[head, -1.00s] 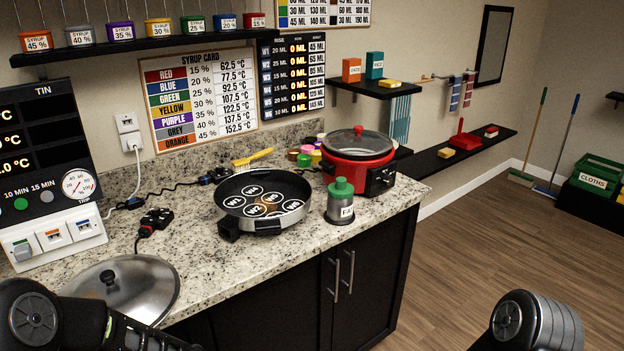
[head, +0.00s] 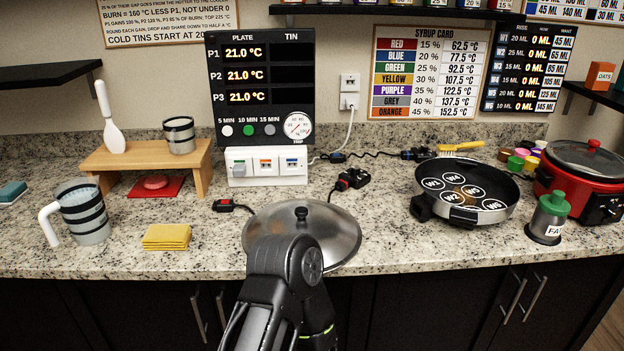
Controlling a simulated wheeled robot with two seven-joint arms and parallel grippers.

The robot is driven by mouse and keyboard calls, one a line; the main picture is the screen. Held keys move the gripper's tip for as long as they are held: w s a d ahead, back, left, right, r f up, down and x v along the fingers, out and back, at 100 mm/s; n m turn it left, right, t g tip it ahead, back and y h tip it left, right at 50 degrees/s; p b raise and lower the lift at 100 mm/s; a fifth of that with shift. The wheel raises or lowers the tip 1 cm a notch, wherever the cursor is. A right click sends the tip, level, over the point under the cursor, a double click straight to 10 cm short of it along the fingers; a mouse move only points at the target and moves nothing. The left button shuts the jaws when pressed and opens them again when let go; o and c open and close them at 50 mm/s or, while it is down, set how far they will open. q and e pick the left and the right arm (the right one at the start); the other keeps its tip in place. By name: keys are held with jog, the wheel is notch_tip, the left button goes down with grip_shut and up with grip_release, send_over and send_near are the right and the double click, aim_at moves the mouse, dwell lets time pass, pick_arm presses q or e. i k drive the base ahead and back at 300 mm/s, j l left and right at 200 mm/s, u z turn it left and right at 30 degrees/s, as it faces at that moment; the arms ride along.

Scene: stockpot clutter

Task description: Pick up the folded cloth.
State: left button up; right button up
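The folded cloth (head: 167,238) is yellow and lies flat on the granite counter at the left, near the front edge. Nothing covers it and nothing touches it from above. One of my arms, apparently the left, rises from the bottom middle in front of the metal lid, well to the right of the cloth. Its gripper fingers do not show. My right gripper is out of view.
A striped jug (head: 83,211) stands left of the cloth. Behind it are a wooden stand (head: 150,158) and a red mat (head: 139,190). A domed lid (head: 340,228) lies to the right. A black plug (head: 228,205) and cord lie between. Counter around the cloth is clear.

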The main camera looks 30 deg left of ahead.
aim_at(157, 237)
jog(key=u, duration=2.05)
